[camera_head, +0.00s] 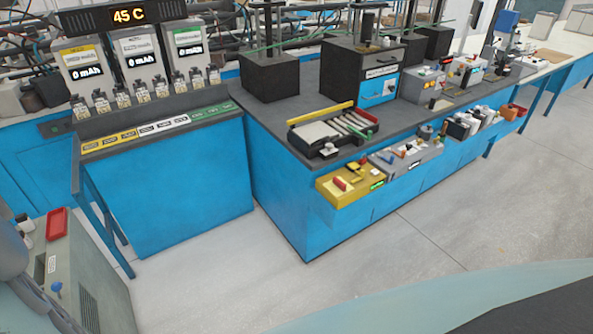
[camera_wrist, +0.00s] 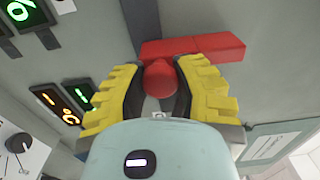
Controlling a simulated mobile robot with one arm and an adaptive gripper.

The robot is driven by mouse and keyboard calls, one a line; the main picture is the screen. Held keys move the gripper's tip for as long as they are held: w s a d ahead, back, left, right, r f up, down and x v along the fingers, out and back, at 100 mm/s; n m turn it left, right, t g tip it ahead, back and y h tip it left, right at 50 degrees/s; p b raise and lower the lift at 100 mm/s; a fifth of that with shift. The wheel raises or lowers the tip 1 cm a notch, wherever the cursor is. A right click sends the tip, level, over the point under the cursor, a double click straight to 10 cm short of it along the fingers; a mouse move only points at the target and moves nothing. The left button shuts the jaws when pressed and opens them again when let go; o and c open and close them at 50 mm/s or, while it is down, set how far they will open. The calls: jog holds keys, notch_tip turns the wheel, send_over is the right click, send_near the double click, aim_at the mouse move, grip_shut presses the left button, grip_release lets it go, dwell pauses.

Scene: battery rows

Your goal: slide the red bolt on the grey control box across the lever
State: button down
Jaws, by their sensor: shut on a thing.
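In the wrist view the red bolt (camera_wrist: 212,46) is a flat bar lying across a grey panel (camera_wrist: 95,42), which I take as the grey control box. A round red knob (camera_wrist: 160,78) stands out near the bar's left end. My gripper (camera_wrist: 161,85) has its yellow ridged fingers on both sides of this knob and is shut on it. A dark strip (camera_wrist: 142,22) runs up from the bar's left end; I cannot tell whether it is the lever. In the head view my gripper is not seen, and I cannot make out the bolt.
In the wrist view green and orange displays (camera_wrist: 62,105) sit left of my gripper, and a pale label plate (camera_wrist: 270,142) lies right. In the head view a grey cabinet (camera_head: 95,255) with a red tray (camera_head: 57,223) stands lower left. The floor (camera_head: 330,285) before the blue benches is clear.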

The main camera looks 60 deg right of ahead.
jog(key=shift+w+d+f+b, duration=0.2)
jog(key=shift+w+b, duration=0.1)
jog(key=shift+b, duration=0.1)
jog(key=shift+w+d+r+b, duration=0.1)
jog(key=shift+w+d+b, duration=0.1)
jog(key=shift+w+b, duration=0.25)
jog(key=shift+w+d+b, duration=0.15)
jog(key=shift+w+b, duration=0.15)
jog(key=shift+w, duration=0.2)
jog(key=c, duration=0.6)
grip_release()
jog(key=shift+d+r, duration=0.1)
jog(key=v, duration=1.2)
jog(key=shift+w, duration=0.1)
